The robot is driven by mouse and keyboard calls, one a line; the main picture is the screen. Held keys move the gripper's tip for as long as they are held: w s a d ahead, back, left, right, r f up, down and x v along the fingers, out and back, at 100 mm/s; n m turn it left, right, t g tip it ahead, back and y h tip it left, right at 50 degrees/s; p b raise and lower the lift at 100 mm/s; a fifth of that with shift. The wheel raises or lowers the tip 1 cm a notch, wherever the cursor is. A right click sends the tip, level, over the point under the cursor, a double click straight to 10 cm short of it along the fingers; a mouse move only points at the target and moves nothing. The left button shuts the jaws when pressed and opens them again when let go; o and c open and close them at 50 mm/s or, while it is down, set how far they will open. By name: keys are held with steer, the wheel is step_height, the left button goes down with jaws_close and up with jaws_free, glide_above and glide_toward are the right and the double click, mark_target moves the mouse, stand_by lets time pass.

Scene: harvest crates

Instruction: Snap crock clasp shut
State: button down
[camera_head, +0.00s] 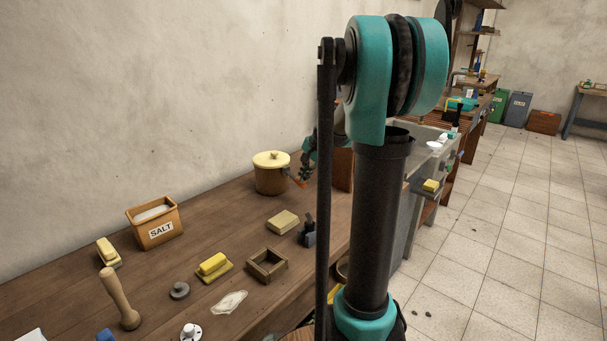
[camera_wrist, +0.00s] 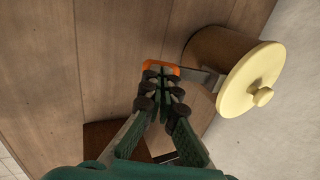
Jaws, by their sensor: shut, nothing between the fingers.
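The crock (camera_head: 270,181) is brown with a pale yellow knobbed lid (camera_head: 271,159) and stands at the back of the wooden bench by the wall. The lid sits on the crock. In the wrist view the crock (camera_wrist: 212,50) and lid (camera_wrist: 250,82) are at the right. The orange end of the clasp (camera_wrist: 161,68) sticks out from the crock's side on a grey metal strip. My gripper (camera_wrist: 163,86) is shut and empty, with its fingertips right at the orange end; I cannot tell whether they touch. In the head view my gripper (camera_head: 301,177) is beside the crock's right side.
A salt box (camera_head: 155,224), butter pieces, a square wooden frame (camera_head: 267,266) and a wooden pestle (camera_head: 119,298) lie along the bench. The wall is close behind the crock. A brown block-like object (camera_head: 343,169) stands right of my gripper.

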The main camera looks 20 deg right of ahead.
mark_target(305, 187)
step_height(305, 187, down, 3)
steer(key=t+y, duration=0.2)
steer(key=t, duration=0.1)
steer(key=shift+s+d+r, duration=0.1)
steer(key=shift+d+r, duration=0.05)
steer(key=f+t+y, duration=0.2)
steer(key=shift+w+a+t, duration=0.2)
steer(key=shift+w+t, duration=0.05)
steer(key=shift+t, duration=0.15)
steer(key=shift+w+a+f, duration=0.1)
steer(key=shift+w+f, duration=0.05)
steer(key=shift+f, duration=0.1)
steer(key=shift+w+a+f, duration=0.3)
steer(key=shift+f, duration=0.35)
steer(key=shift+w+a+f, duration=0.35)
steer(key=shift+w+f, duration=0.25)
steer(key=shift+f, duration=0.1)
steer(key=shift+w, duration=0.1)
steer(key=shift+r, duration=0.1)
steer(key=shift+r, duration=0.6)
